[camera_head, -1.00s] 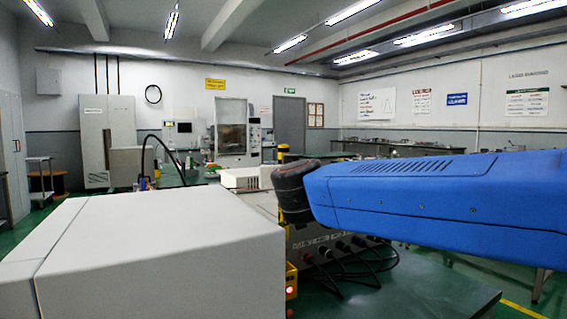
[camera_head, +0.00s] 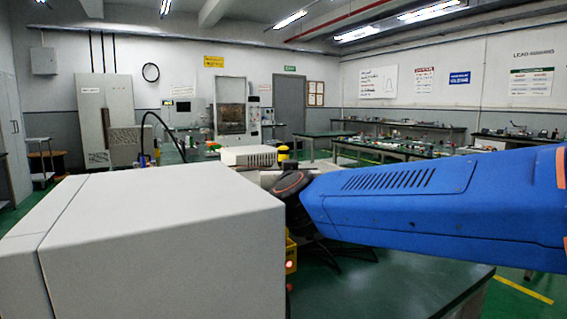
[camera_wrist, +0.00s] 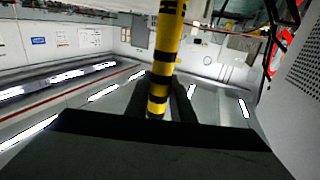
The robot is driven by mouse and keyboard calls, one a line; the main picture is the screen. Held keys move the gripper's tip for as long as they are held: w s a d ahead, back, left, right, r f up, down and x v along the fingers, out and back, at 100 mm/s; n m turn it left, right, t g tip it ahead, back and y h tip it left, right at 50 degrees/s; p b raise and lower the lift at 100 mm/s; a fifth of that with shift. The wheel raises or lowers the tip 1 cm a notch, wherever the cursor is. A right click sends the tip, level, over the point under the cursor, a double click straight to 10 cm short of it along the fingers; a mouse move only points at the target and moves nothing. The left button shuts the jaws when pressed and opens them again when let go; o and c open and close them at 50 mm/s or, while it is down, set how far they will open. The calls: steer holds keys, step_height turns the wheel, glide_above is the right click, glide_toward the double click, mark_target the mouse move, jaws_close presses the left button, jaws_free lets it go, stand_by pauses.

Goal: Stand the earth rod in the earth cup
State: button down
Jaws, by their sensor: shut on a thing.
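A yellow rod with black bands (camera_wrist: 167,50), which I take for the earth rod, runs from the top edge of the wrist view down between my fingers. My gripper (camera_wrist: 160,92) is shut on it, with a dark finger on each side. The wrist picture is upside down, with the ceiling lamps low in it. In the head view my blue arm reaches in from the right, and its dark joint is behind the corner of a large pale box. My gripper and the held rod cannot be made out there. I cannot pick out the earth cup in either view.
The large pale box (camera_head: 160,245) fills the lower left of the head view and hides what is behind it. A yellow block with a red light (camera_head: 290,257) sits beside its right edge. The green bench top (camera_head: 410,283) is bare at the front right. Black cables lie near the arm.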

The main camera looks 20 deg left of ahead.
mark_target(284, 148)
steer(key=shift+f, duration=2.25)
steer(key=c, duration=1.5)
jaws_free()
steer(key=shift+o, duration=0.2)
step_height(284, 148, up, 10)
